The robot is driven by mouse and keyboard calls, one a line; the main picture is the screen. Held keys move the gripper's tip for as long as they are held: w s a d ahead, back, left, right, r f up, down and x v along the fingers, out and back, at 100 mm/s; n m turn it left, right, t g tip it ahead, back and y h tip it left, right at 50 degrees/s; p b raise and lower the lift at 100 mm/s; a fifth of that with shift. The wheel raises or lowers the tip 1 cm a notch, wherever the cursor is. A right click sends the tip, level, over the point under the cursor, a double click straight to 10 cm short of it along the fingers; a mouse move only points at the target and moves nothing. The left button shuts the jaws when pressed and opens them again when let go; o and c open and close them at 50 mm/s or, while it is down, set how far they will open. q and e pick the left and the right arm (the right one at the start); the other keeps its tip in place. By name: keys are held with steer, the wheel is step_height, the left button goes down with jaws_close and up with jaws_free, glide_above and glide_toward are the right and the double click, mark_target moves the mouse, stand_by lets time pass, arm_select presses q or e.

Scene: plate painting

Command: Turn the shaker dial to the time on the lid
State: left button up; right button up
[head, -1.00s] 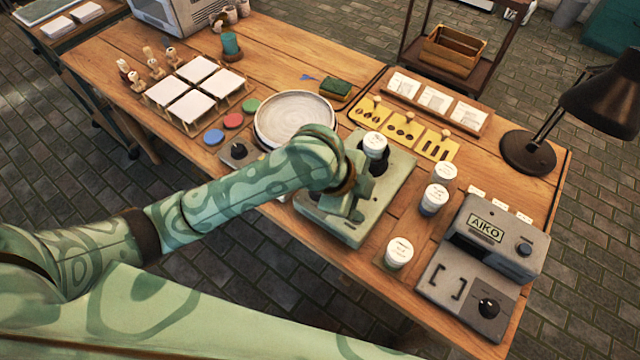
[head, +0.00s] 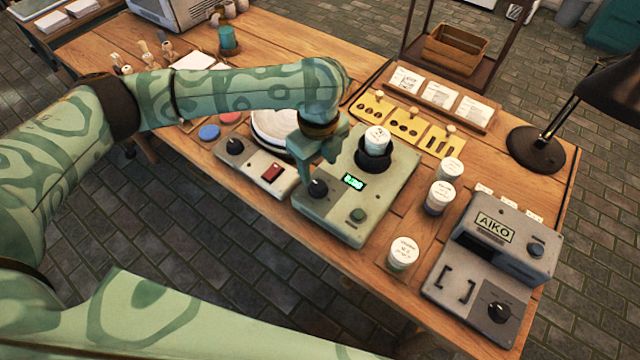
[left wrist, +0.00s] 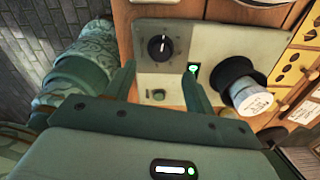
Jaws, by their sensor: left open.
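The shaker (head: 398,185) is a pale green box with a black dial (head: 317,187), a lit green display (head: 353,182) and a green button (head: 357,215). A white-lidded jar (head: 377,138) stands in its dark holder. The display digits and lid writing are too small to read surely. My left gripper (head: 320,155) is open, just above the dial. In the left wrist view, the dial (left wrist: 160,47) shows between and beyond the two spread fingers (left wrist: 160,70), with its white pointer line upward. I cannot tell whether they touch it. My right gripper is not in view.
A grey control box (head: 262,165) with a knob and red switch sits left of the shaker. White-lidded jars (head: 403,252) stand to its right, before the grey AIKO machine (head: 490,250).

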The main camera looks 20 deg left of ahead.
mark_target(319, 185)
arm_select(q)
step_height(319, 185, down, 7)
steer(key=b, duration=0.2)
steer(key=shift+b, duration=0.3)
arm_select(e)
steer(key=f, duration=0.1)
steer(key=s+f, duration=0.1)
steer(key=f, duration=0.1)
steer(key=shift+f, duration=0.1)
arm_select(q)
steer(key=c, duration=1)
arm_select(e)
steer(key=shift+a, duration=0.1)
